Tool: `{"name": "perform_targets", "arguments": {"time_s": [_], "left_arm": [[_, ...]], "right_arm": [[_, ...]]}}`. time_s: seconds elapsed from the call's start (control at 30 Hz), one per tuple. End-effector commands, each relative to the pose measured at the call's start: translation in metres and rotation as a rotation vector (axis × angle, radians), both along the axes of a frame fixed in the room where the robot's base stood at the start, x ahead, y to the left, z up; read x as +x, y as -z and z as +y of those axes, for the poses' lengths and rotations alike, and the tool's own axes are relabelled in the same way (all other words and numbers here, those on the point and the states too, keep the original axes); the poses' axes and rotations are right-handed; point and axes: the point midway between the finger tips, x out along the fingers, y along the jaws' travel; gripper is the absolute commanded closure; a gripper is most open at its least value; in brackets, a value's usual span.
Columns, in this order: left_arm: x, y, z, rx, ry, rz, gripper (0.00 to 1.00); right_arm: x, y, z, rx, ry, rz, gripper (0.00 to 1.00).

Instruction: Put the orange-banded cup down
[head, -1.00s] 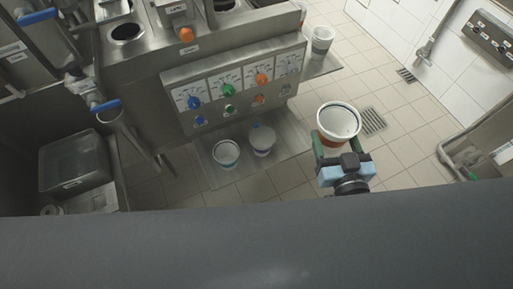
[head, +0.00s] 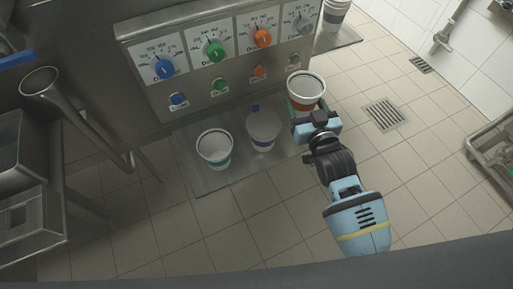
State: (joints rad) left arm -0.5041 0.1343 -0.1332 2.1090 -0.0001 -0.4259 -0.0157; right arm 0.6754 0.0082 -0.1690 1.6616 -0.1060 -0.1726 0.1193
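The orange-banded cup (head: 306,89) is white and upright, with its open rim facing up, in the head view. My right gripper (head: 311,109) is shut around its near side. My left gripper is out of view.
A teal-banded cup (head: 214,145) and a purple-banded cup (head: 263,127) stand on the tray to the left. Another cup (head: 336,14) stands at the back right. The dispenser panel (head: 205,95) rises behind. A floor drain (head: 386,114) lies to the right.

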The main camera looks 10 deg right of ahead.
Motion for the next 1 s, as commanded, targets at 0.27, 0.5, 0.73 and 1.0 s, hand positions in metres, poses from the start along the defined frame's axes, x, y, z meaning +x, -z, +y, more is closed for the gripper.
{"name": "perform_targets", "arguments": {"time_s": [0.27,0.5,0.73,1.0], "left_arm": [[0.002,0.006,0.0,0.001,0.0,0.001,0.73],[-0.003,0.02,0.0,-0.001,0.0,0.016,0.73],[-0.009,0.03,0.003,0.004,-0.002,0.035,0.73],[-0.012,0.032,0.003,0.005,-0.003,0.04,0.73]], "right_arm": [[0.008,0.004,0.001,-0.001,-0.002,-0.001,0.56],[0.007,0.041,0.0,0.0,-0.002,0.004,0.56],[0.007,0.066,0.0,0.0,-0.002,0.001,0.56],[0.007,0.073,0.0,0.0,-0.002,0.001,0.56]]}}
